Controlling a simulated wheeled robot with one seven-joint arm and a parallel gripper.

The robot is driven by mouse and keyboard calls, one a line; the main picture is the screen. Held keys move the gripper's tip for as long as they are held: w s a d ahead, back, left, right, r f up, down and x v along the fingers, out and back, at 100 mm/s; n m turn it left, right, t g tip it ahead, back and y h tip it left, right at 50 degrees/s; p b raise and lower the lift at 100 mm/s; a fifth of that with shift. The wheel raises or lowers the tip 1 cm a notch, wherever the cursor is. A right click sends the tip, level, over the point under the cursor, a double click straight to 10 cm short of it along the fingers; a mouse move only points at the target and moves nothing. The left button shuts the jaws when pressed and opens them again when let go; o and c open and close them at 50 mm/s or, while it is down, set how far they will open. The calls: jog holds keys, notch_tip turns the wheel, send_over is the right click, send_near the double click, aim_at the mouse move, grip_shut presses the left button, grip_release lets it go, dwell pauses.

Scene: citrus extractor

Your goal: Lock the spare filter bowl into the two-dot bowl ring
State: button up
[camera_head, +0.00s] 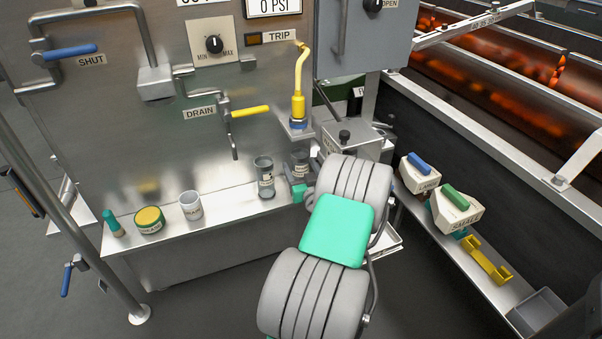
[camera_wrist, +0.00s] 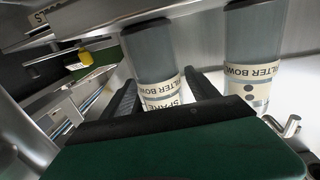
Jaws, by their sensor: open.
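The spare filter bowl (camera_wrist: 160,62), a smoky clear cup with a cream label, stands between the fingers of my gripper (camera_wrist: 162,82) in the wrist view. The fingers are open, one on each side; I cannot tell whether they touch it. In the head view the spare bowl (camera_head: 300,160) stands on the steel shelf, partly hidden by my gripper (camera_head: 300,188). A second filter bowl (camera_head: 265,178) stands to its left; in the wrist view this bowl (camera_wrist: 255,50) has two dots on its label. I cannot make out a two-dot bowl ring.
Above hang a yellow drain handle (camera_head: 250,111) and a yellow tube with a blue collar (camera_head: 297,123). A grey box (camera_head: 350,143) stands right of the bowls.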

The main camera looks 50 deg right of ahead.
grip_shut()
dwell(0.8)
